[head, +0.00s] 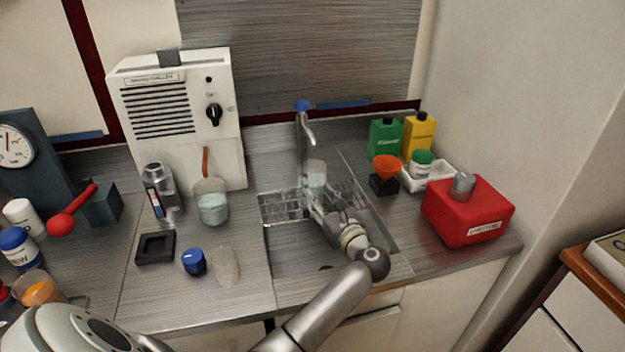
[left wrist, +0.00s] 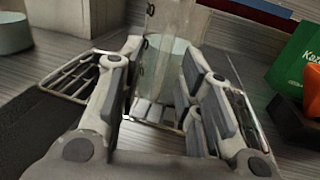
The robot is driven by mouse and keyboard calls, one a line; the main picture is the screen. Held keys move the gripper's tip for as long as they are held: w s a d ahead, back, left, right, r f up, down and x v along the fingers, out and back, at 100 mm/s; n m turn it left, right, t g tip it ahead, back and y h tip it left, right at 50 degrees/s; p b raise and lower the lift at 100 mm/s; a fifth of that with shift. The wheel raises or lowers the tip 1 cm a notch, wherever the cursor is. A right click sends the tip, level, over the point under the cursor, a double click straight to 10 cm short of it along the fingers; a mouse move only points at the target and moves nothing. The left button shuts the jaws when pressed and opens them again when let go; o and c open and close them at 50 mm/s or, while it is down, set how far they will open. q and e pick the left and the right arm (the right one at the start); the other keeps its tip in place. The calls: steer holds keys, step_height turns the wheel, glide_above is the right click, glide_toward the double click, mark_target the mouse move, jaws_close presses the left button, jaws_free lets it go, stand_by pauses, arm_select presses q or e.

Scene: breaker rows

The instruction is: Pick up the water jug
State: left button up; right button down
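The water jug (head: 316,172) is a clear, upright vessel with pale water in it. It stands on the wire rack (head: 283,207) over the sink, below the tap (head: 303,130). My left gripper (head: 316,196) reaches it from the front. In the left wrist view the clear jug (left wrist: 163,75) lies between the two spread fingers of the left gripper (left wrist: 160,65). The fingers stand on either side of it, and I cannot tell whether they touch it. The jug's lower front is partly hidden by the gripper in the head view. My right gripper is not in view.
A beaker (head: 211,203) stands left of the sink, before a white unit (head: 180,110). The counter front left of the sink holds a blue cap (head: 194,262).

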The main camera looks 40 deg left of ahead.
arm_select(q)
steer(key=shift+s+d+r, duration=0.15)
steer(key=shift+d+r, duration=0.05)
steer(key=shift+d, duration=0.05)
steer(key=shift+s+d+r, duration=0.1)
steer(key=shift+s, duration=0.05)
steer(key=shift+c, duration=1.1)
jaws_close()
steer(key=shift+r, duration=0.2)
